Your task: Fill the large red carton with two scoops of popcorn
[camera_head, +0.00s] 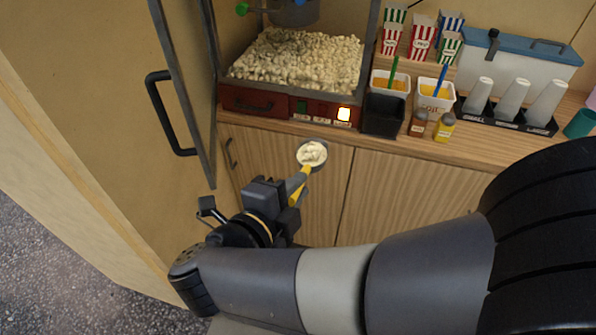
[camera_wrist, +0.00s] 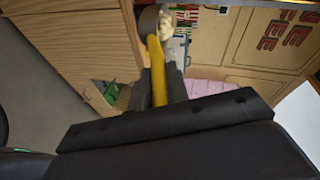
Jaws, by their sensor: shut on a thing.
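My gripper (camera_head: 290,192) is shut on the yellow handle of a scoop (camera_head: 299,181). The scoop's round bowl holds pale popcorn (camera_head: 312,154) and is in front of the cabinet doors, below the counter edge. In the wrist view the yellow handle (camera_wrist: 157,72) runs between the fingers, with the bowl and some popcorn (camera_wrist: 164,26) at the top. A red-and-white striped carton (camera_head: 422,37), the larger of two red ones, stands at the back of the counter. The smaller red carton (camera_head: 391,41) is left of it. The inside of the large carton cannot be made out.
The popcorn machine (camera_head: 262,100) holds a big popcorn heap (camera_head: 298,58); its door (camera_head: 186,90) stands open at left. Green and blue cartons (camera_head: 450,22) stand beside the red ones. Tubs with tools (camera_head: 432,97), a black bin (camera_head: 383,115), bottles (camera_head: 443,128) and cups (camera_head: 512,100) crowd the counter.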

